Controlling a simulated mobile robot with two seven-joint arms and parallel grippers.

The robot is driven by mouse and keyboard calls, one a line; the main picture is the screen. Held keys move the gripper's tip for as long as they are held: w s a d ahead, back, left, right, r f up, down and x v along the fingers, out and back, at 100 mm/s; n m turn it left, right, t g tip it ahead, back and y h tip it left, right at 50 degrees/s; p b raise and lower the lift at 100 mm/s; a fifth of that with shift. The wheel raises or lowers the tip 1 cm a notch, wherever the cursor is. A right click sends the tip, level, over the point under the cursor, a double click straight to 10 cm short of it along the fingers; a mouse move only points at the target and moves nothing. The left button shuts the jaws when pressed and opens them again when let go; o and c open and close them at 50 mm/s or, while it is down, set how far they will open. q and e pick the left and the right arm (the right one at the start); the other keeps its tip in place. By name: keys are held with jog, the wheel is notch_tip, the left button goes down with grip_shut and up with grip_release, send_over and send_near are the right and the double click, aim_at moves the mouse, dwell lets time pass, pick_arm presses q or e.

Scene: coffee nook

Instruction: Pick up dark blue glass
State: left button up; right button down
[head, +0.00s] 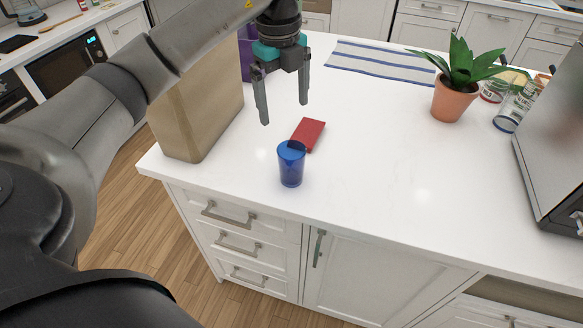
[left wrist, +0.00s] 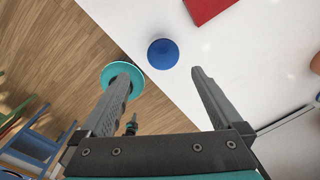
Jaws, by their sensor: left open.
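The dark blue glass (head: 291,166) stands upright on the white counter near its front edge. In the left wrist view the glass (left wrist: 163,54) shows from above as a round blue shape, ahead of the fingertips and roughly between their lines. My left gripper (head: 284,113) hangs above the counter with its fingers pointing down, open and empty. It is above and behind the glass in the head view, apart from it. Its fingers also show in the left wrist view (left wrist: 158,74). My right gripper is in neither view.
A red flat item (head: 310,132) lies just behind the glass. A tan paper bag (head: 200,110) stands at left. A potted plant (head: 452,100), glass jars (head: 511,105) and a metal appliance (head: 555,140) are at right. A striped towel (head: 375,62) lies at the back. The counter's front middle is clear.

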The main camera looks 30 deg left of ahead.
pick_arm(q)
send_near(291, 154)
jog(key=s+f, duration=0.1)
jog(key=s, duration=0.1)
jog(key=shift+w+d+f, duration=0.1)
jog(key=shift+d+f, duration=0.15)
jog(key=shift+f, duration=0.85)
jog(key=shift+d+f, duration=0.25)
jog(key=shift+f, duration=0.85)
jog(key=shift+w+d+f, duration=0.1)
jog(key=shift+d+f, duration=0.2)
jog(key=shift+f, duration=0.8)
jog(key=c, duration=1.3)
jog(key=shift+c, duration=0.6)
jog(key=shift+r, duration=0.2)
